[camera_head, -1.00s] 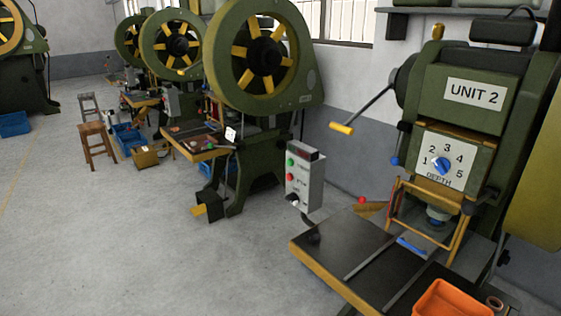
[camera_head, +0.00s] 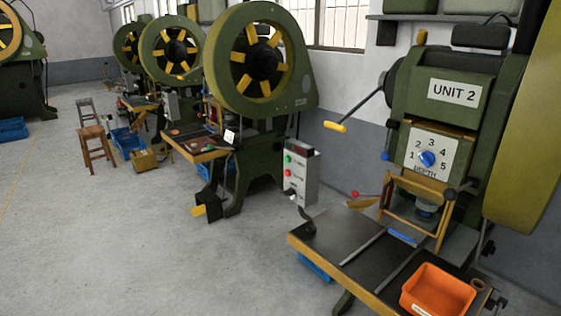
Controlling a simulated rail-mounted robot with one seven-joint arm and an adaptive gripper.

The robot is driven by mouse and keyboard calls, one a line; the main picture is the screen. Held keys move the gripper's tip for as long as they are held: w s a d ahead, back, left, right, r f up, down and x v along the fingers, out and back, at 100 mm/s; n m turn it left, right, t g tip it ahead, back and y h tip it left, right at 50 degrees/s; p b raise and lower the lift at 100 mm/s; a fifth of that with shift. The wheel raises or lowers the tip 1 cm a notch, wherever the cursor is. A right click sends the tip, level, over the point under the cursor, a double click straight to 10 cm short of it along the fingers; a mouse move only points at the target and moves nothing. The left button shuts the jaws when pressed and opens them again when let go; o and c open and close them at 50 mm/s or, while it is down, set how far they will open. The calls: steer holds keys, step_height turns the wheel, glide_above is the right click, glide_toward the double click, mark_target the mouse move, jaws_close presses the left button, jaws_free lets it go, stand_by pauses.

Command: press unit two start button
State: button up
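The Unit 2 press (camera_head: 455,92) stands at the right, with a white UNIT 2 label on its front. A grey control box (camera_head: 300,176) stands at the left rear corner of the press's table. A green button (camera_head: 288,159) is at the top of its front face. A red button (camera_head: 287,173) is below it, and a dark and white knob (camera_head: 291,195) is at the bottom. The lettering beside the buttons is too small to read. My gripper is not in view.
The press table (camera_head: 335,225) carries metal rails and an orange bin (camera_head: 438,291). A lever with a yellow grip (camera_head: 335,126) sticks out left of the press. A blue depth dial (camera_head: 427,159) is on its front. The floor (camera_head: 130,240) at left front is clear.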

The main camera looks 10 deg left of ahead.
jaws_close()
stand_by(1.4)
